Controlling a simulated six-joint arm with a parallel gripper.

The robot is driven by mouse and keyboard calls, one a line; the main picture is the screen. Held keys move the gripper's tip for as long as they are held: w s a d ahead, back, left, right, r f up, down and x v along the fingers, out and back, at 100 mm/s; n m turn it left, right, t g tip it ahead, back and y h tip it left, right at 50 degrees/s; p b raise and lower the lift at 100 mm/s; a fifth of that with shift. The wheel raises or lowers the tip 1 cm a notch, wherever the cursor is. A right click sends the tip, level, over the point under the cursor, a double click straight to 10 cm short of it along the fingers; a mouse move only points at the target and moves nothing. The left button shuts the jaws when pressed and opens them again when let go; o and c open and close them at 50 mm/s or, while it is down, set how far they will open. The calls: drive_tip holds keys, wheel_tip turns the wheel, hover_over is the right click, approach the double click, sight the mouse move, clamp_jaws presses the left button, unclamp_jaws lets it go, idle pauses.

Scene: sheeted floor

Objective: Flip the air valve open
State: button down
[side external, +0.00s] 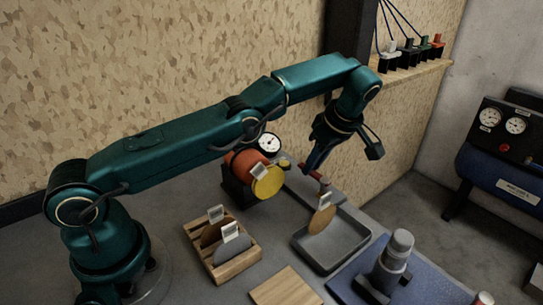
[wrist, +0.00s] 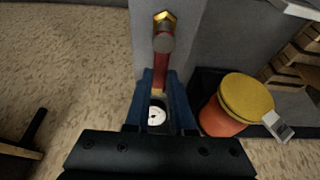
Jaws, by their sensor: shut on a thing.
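The air valve has a red lever (wrist: 161,68) and a brass nut (wrist: 165,18), seen in the wrist view. In the side view, a small red part of the valve (side external: 325,186) shows just below my gripper (side external: 309,170). In the wrist view, the two blue fingers of my gripper (wrist: 160,84) stand on either side of the lever and are shut on it. A white dial gauge (wrist: 156,117) shows between the fingers, and it also shows in the side view (side external: 269,143). My fingers hide part of the valve body.
An orange cylinder with a yellow face (side external: 267,182) stands close left of my gripper. A grey tray (side external: 345,258) holding a tan disc (side external: 321,219), a wooden rack (side external: 236,268) and a grey device (side external: 397,252) stand in front. The patterned wall (side external: 408,120) is behind.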

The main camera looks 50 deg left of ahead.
drive_tip(key=c, duration=0.8)
unclamp_jaws()
drive_tip(key=shift+o, duration=0.2)
drive_tip(key=shift+m, duration=0.3)
